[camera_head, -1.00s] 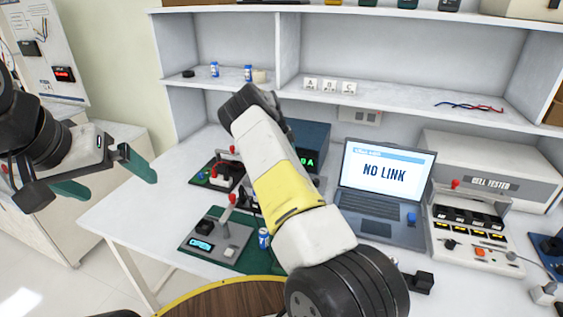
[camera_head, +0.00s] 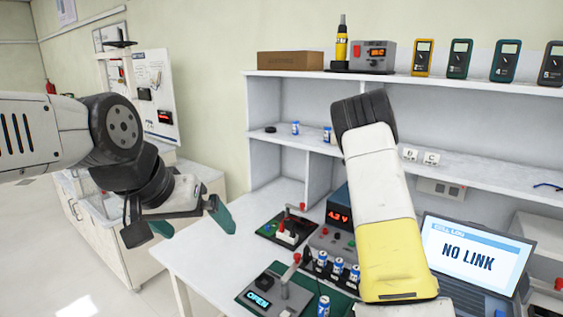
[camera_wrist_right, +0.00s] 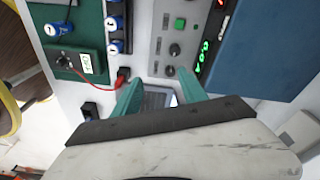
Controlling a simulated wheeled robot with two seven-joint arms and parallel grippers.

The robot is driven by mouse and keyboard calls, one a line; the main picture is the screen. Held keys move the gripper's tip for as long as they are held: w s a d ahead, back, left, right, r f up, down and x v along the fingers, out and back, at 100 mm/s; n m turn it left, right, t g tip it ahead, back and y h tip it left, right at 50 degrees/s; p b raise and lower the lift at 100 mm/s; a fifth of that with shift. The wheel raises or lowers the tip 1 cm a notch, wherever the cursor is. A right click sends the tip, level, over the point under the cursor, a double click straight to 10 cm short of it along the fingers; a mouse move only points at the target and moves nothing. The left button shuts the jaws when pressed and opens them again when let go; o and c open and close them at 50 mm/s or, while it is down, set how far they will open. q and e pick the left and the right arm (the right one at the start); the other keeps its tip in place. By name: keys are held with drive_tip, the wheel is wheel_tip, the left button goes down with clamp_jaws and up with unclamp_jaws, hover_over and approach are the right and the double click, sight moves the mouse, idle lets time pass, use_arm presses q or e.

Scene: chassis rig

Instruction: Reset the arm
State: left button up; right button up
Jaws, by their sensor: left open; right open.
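My right arm (camera_head: 378,200) rises through the middle of the head view and hides part of the bench and shelf. Its gripper is out of that view. In the right wrist view, my right gripper (camera_wrist_right: 161,94) points down over the bench equipment with its teal fingers apart. A grey patch of equipment shows between the fingers, and I cannot tell whether they touch anything.
The white workbench (camera_head: 205,262) holds a fixture reading OPEN (camera_head: 258,299), several blue-and-white cells (camera_head: 338,266) and a laptop (camera_head: 465,256) showing NO LINK. A shelf unit (camera_head: 262,105) stands behind. In the right wrist view, a knob panel (camera_wrist_right: 172,25) and blue box (camera_wrist_right: 262,50) lie close.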

drive_tip(key=s+a+r+n+t+y, duration=0.2)
drive_tip(key=s+a+r+n, duration=0.35)
drive_tip(key=s+r, duration=0.35)
drive_tip(key=s+a+r+n+t+y, duration=0.2)
drive_tip(key=s+a+r+n, duration=0.35)
drive_tip(key=s+r, duration=0.3)
drive_tip(key=s+a+n+t, duration=0.1)
drive_tip(key=s+a+n, duration=0.2)
drive_tip(key=s+n, duration=0.2)
drive_tip(key=s+a+n+t, duration=0.2)
drive_tip(key=s+n, duration=0.3)
drive_tip(key=s, duration=0.7)
drive_tip(key=shift+s+a+r+n+h, duration=0.2)
drive_tip(key=shift+a+n+h, duration=0.15)
drive_tip(key=shift+a, duration=0.25)
